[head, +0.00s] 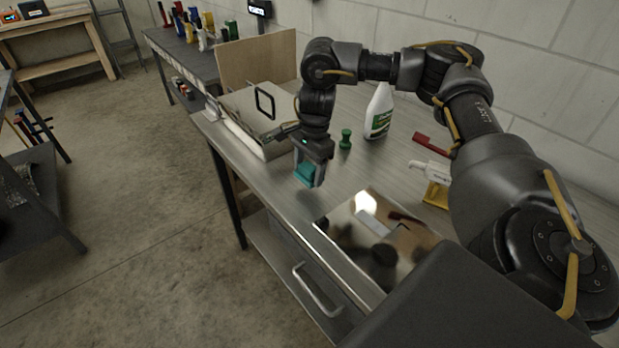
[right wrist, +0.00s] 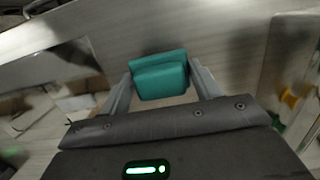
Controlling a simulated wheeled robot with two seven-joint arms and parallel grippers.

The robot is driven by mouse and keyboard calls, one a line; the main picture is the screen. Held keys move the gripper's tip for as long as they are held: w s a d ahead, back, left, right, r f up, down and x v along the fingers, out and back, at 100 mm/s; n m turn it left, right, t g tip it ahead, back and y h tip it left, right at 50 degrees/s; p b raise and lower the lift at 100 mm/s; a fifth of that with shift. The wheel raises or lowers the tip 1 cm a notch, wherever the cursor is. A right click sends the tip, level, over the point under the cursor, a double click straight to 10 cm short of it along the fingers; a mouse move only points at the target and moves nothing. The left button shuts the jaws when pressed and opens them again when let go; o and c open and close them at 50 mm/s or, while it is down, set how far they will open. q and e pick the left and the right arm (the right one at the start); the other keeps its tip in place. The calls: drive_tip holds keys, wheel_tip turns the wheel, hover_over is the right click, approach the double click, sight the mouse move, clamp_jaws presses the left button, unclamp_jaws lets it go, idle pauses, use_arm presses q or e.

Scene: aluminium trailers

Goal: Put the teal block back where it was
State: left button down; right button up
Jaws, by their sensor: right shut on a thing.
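The teal block (head: 305,173) is between the fingers of my right gripper (head: 310,178), over the metal bench top near its front edge. In the right wrist view the teal block (right wrist: 160,75) sits between the two fingertips of the right gripper (right wrist: 160,90), which is shut on it. I cannot tell whether the block touches the bench or hangs just above it. My left gripper is not in view.
A shiny metal plate (head: 365,225) lies nearer on the bench. A box-like case with a black handle (head: 265,104) stands behind to the left. A green knob-shaped piece (head: 346,139), spray bottle (head: 379,112), red tool (head: 431,143) and yellow-based item (head: 436,194) stand farther right.

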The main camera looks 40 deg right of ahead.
sight(309, 179)
drive_tip(key=shift+w+d+f, duration=0.1)
drive_tip(key=shift+d+f, duration=0.05)
drive_tip(key=shift+f, duration=0.8)
drive_tip(key=shift+w+d+f, duration=0.1)
drive_tip(key=shift+f, duration=0.8)
drive_tip(key=shift+s+r, duration=0.1)
drive_tip(key=shift+a, duration=0.1)
drive_tip(key=shift+f, duration=0.25)
drive_tip(key=o, duration=0.9)
drive_tip(key=shift+o, duration=0.3)
drive_tip(key=shift+r, duration=0.1)
